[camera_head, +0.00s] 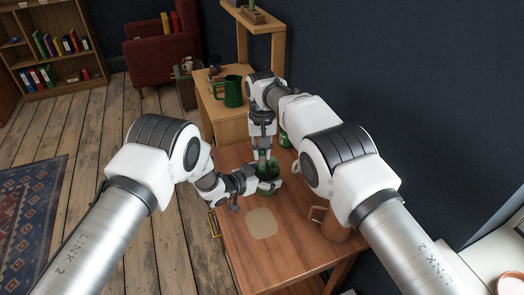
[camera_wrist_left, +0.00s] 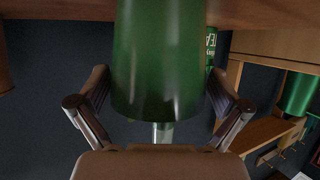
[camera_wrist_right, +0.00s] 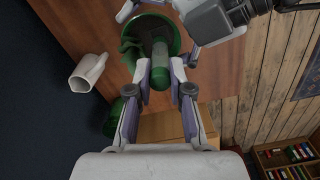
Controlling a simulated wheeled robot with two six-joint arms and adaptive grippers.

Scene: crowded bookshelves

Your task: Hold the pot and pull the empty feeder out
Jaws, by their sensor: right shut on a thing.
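The green pot (camera_head: 267,187) stands on the wooden table, with dark soil and green leaves showing inside it in the right wrist view (camera_wrist_right: 152,30). My left gripper (camera_head: 262,184) is at the pot's side. In the left wrist view the green pot (camera_wrist_left: 160,60) fills the space between its fingers, which sit close on both sides; firm contact is unclear. The feeder, a greenish translucent tube (camera_wrist_right: 160,75), stands up from the pot. My right gripper (camera_wrist_right: 164,66) comes from above and is shut on it. The feeder's lower end is hidden in the pot.
A green tin (camera_head: 284,138) stands behind the pot. The dark wall is close on the right.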

